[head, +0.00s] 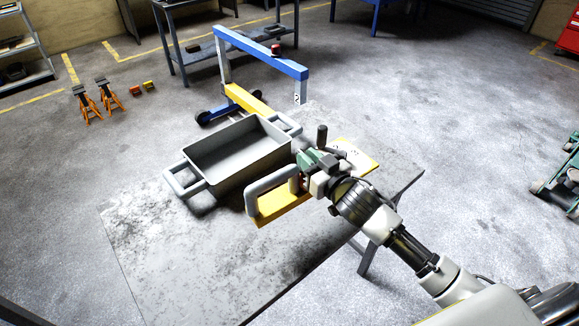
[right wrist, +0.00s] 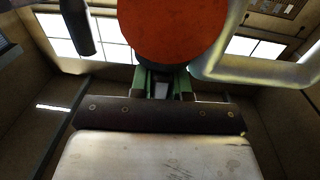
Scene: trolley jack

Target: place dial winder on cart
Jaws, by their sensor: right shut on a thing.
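My right gripper (head: 312,172) is shut on the dial winder, which has a grey loop handle (head: 272,190), a yellow-edged body (head: 283,208) and a black knob (head: 322,136). The winder is over the right part of the grey table; I cannot tell whether it touches the top. In the right wrist view its orange disc (right wrist: 172,32) fills the upper middle, with the black knob (right wrist: 78,28) at left and the loop handle (right wrist: 240,68) at right. A blue and yellow wheeled frame (head: 262,52), possibly the cart, stands behind the table. My left gripper is not in view.
A grey bin with two handles (head: 228,172) sits on the grey table (head: 185,250), left of the winder. The table's front left is clear. Orange stands (head: 97,99) are on the floor at left. A dark workbench (head: 180,40) stands behind.

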